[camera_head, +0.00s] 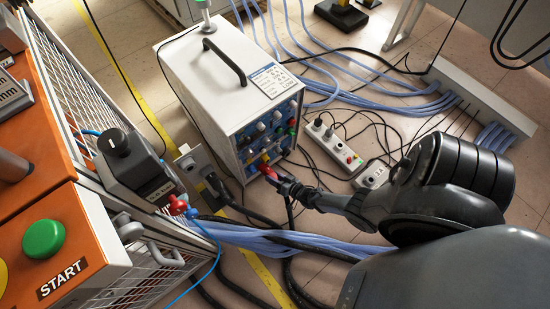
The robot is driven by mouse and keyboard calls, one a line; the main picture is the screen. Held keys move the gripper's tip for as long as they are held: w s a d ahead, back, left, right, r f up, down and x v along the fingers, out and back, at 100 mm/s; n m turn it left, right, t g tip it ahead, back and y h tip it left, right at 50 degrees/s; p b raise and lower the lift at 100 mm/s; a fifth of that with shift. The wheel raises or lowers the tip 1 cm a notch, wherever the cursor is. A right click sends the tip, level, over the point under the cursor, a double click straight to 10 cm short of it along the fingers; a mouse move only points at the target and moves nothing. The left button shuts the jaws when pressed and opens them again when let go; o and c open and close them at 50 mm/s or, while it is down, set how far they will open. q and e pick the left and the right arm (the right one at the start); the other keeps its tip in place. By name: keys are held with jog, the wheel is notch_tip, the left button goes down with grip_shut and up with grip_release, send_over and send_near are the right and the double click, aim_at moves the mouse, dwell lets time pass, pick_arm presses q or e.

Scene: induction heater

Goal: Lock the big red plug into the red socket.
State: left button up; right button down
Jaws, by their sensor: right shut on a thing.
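My right gripper (281,183) comes in from the right and is shut on the big red plug (268,172). The plug is at the lower front of the white box, close against its panel (266,135). A dark cable hangs down below the gripper. The red socket cannot be told apart, as the plug and gripper cover that part of the panel. I cannot tell whether the plug is seated or locked. My left gripper is not in view.
The white box (215,75) has a black handle and several coloured connectors. A power strip (333,147) and loose cables lie to its right. At left stands an orange machine (35,150) with a green START button (44,239). Blue hoses (300,243) cross the floor.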

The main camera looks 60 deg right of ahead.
jog(key=shift+w+r, duration=0.1)
jog(key=shift+w, duration=0.05)
jog(key=shift+d+m, duration=0.1)
jog(key=shift+m, duration=0.2)
jog(key=shift+m+y, duration=0.4)
jog(key=shift+m, duration=0.1)
jog(key=shift+t, duration=0.3)
jog(key=c, duration=0.8)
grip_release()
jog(key=o, duration=0.3)
jog(key=shift+w+d, duration=0.1)
jog(key=shift+w, duration=0.1)
jog(key=shift+s, duration=0.2)
